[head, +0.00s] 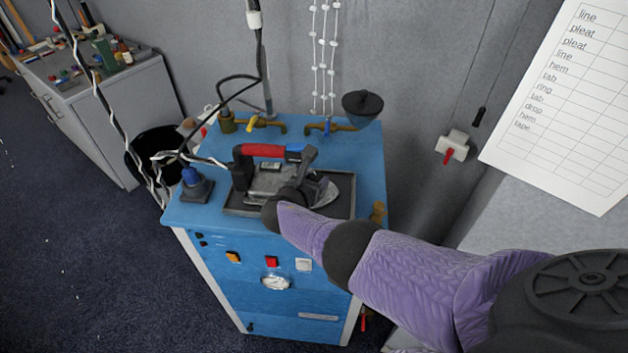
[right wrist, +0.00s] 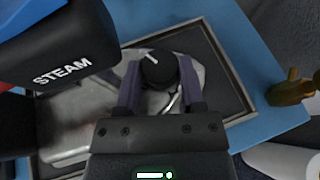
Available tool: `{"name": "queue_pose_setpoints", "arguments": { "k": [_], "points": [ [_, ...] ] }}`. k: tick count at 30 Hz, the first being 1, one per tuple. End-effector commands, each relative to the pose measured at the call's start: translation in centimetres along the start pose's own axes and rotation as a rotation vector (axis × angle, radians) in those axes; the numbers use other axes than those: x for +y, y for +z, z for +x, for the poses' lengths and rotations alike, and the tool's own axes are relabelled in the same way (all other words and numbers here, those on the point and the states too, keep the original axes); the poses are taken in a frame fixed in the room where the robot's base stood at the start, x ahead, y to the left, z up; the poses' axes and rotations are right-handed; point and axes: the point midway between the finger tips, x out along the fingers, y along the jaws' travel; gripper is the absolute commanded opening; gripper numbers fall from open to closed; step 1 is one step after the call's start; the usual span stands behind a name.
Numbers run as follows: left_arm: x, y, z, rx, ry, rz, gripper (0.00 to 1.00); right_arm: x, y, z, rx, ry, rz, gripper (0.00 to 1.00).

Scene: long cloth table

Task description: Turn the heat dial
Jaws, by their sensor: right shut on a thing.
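The heat dial (right wrist: 159,69) is a round black knob with a white mark, on the iron's body in the right wrist view. My right gripper (right wrist: 159,86) has its two fingers on either side of the dial and is shut on it. The iron (head: 333,190) has a red handle (head: 263,150) and a silver sole, and rests in a dark tray (head: 238,212) on a blue cabinet (head: 345,150). In the head view my right arm hides the dial. The word STEAM shows on a dark part of the iron in the right wrist view. My left gripper is not in view.
Brass taps (head: 266,123) and a dark funnel (head: 362,105) are along the cabinet's back. Cables hang at the left. Buttons (head: 271,262) are on the cabinet's front.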

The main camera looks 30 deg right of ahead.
Motion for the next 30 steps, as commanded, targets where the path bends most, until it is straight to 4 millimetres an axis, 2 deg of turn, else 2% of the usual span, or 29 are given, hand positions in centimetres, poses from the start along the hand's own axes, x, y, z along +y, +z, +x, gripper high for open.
{"name": "queue_pose_setpoints", "arguments": {
  "k": [7, 8, 12, 30],
  "points": [
    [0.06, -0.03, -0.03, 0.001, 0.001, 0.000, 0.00, 0.07, 0.16, -0.01, -0.003, 0.002, 0.002, 0.00],
    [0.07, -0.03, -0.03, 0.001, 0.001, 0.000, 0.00, 0.07, 0.17, 0.00, -0.003, 0.002, 0.002, 0.54],
    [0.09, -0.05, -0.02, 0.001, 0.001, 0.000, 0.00, 0.06, 0.13, 0.00, -0.002, 0.002, 0.001, 0.84],
    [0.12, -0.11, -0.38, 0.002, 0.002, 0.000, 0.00, -0.01, 0.37, -0.05, 0.000, 0.006, 0.001, 0.86]
  ]
}}
